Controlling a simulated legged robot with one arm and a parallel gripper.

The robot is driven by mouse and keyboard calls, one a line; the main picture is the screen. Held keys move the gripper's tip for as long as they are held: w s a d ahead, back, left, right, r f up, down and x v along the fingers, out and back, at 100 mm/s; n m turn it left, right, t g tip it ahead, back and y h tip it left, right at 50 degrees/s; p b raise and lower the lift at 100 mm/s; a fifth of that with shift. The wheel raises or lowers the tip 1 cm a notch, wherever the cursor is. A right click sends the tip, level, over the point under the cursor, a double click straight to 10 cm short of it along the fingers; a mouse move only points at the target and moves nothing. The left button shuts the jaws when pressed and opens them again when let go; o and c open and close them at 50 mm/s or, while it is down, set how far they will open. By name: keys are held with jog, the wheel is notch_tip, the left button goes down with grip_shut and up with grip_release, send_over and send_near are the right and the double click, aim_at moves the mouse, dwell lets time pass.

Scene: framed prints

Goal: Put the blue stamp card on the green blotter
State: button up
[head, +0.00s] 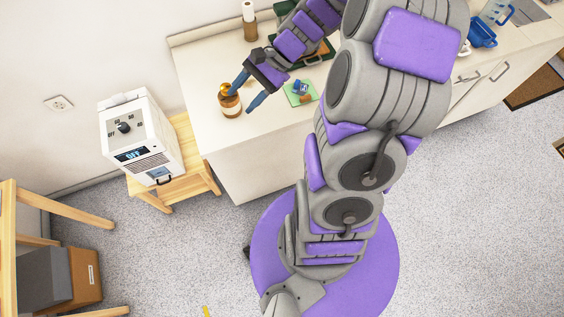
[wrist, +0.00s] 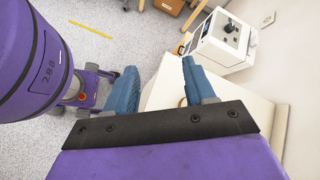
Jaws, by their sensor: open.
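My gripper (head: 244,96), with two blue fingers, is open and empty over the left part of the white counter, close to a brown bottle. In the wrist view its fingers (wrist: 158,68) stand wide apart with nothing between them. A light green square (head: 291,101), likely the green blotter, lies flat on the counter to the right of my gripper. A small blue item (head: 300,87) shows at its upper part; I cannot tell whether this is the blue stamp card. A small brown-orange piece (head: 306,98) is also on the green square. Neither blue item nor green square shows in the wrist view.
A dark green case (head: 318,56) and a paper roll (head: 249,22) are farther back. A white appliance (head: 140,138) stands on a wooden stool left of the counter (head: 205,68). Blue jugs (head: 482,33) are at right.

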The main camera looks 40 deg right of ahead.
jog(key=s+a+r+n+g+h, duration=0.2)
jog(key=s+a+n, duration=0.2)
jog(key=s, duration=0.2)
jog(key=s+a+r+n+g+h, duration=0.1)
jog(key=s+a+r+n+h, duration=0.25)
jog(key=s, duration=0.25)
jog(key=s+d+n+h, duration=0.2)
jog(key=s+n+h, duration=0.2)
jog(key=s, duration=0.7)
jog(key=shift+d+r+n, duration=0.15)
jog(key=shift+r+n, duration=0.25)
jog(key=shift+n, duration=0.55)
jog(key=shift+d, duration=0.1)
